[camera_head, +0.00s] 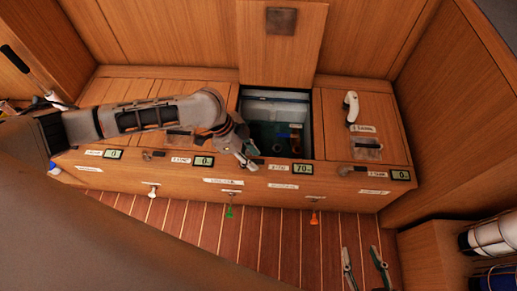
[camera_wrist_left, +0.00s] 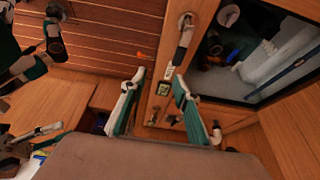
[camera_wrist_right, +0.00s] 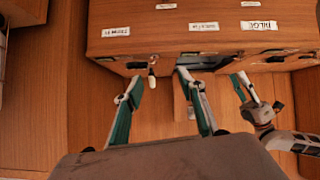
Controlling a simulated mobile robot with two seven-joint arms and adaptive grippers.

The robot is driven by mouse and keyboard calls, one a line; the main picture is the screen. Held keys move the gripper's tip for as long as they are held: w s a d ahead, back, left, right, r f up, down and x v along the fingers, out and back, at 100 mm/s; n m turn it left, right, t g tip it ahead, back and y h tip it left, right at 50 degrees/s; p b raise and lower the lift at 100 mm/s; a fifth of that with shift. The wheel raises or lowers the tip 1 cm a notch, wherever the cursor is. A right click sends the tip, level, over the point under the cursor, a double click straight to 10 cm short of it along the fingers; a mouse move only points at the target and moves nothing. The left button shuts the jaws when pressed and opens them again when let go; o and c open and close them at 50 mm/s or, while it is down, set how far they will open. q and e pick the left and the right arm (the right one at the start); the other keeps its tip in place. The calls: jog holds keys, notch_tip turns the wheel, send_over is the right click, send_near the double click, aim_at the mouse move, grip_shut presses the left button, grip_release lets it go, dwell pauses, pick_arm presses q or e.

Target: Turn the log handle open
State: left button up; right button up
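The bench front carries small grey lever handles beside labels and digital displays. The label text is too small in the head view to tell which is the log handle. My left gripper (camera_head: 247,158) is open at the front edge, just below the open hatch. In the left wrist view, a dark-and-light lever (camera_wrist_left: 181,52) on a round pivot lies just beyond the left fingertips (camera_wrist_left: 155,80), beside the hatch; I see nothing between the fingers. My right gripper (camera_head: 365,262) is open and empty over the floor in front of the bench; its fingers also show in the right wrist view (camera_wrist_right: 162,88).
The open hatch (camera_head: 262,108) shows a dark bin with items inside. Its lid (camera_head: 282,60) stands upright behind. A white handle (camera_head: 351,105) sits on the right lid. Green (camera_head: 229,212) and orange (camera_head: 313,217) tags hang below the front. A wooden ledge holding rolls is at lower right.

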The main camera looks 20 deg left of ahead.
aim_at(258, 161)
pick_arm(q)
jog(key=w+a, duration=0.2)
jog(key=a, duration=0.1)
jog(key=shift+w+r, duration=0.2)
jog(key=shift+r, duration=0.15)
jog(key=shift+f+y, duration=0.3)
jog(key=b+x, duration=0.2)
jog(key=x, duration=0.4)
jog(key=shift+s+d, duration=0.1)
jog(key=shift+d+f+b, duration=0.15)
jog(key=shift+f+b, duration=0.2)
jog(key=shift+f, duration=0.15)
jog(key=shift+w+d, duration=0.1)
jog(key=shift+w, duration=0.15)
pick_arm(e)
jog(key=shift+w+a+r+t+y, duration=0.2)
jog(key=shift+w+a+r, duration=0.2)
jog(key=shift+a, duration=0.25)
jog(key=shift+w+a+r+t+y, duration=0.2)
jog(key=shift+w+a+r, duration=0.1)
jog(key=shift+w+a, duration=0.25)
pick_arm(q)
grip_shut()
pick_arm(e)
jog(key=shift+m, duration=0.3)
